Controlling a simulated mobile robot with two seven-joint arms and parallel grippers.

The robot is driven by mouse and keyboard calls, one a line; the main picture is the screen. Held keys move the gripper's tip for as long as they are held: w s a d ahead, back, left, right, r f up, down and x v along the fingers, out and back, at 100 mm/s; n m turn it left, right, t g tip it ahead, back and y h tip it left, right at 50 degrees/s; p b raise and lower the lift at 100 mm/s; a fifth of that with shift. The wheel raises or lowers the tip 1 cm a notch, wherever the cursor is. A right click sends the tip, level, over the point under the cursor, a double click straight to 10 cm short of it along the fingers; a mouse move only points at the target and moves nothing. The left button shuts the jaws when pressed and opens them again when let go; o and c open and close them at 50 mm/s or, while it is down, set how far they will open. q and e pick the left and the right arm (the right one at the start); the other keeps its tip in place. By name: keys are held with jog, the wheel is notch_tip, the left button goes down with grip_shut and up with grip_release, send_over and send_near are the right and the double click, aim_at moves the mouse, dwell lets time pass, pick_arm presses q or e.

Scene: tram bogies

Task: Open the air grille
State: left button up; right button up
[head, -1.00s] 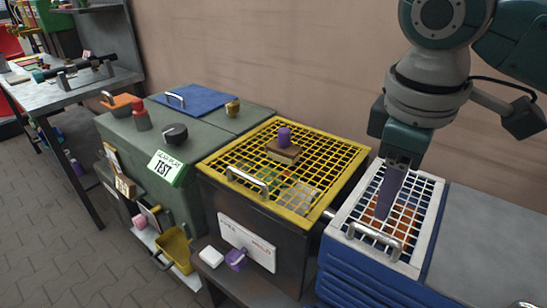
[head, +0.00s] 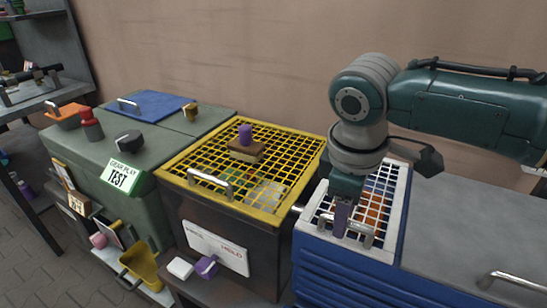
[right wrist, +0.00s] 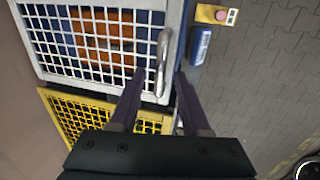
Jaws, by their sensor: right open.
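A white air grille (head: 395,205) lies closed on top of the blue cabinet, with orange parts visible through its mesh. A metal bar handle (head: 367,236) sits at its front edge. My right gripper (head: 341,225) is open, pointing down at this handle. In the right wrist view, the handle (right wrist: 162,60) lies between the two open fingertips of the right gripper (right wrist: 160,76); whether they touch it, I cannot tell. The grille (right wrist: 50,70) fills the upper left there. My left gripper is not in view.
Left of the blue cabinet (head: 345,280) stands a dark box with a yellow grille (head: 300,150); a wooden brush (head: 246,152) with a purple top lies on it. A green cabinet (head: 70,150) stands further left. A grey top (head: 470,220) lies clear at right.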

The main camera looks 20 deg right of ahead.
grip_shut()
dwell(1.4)
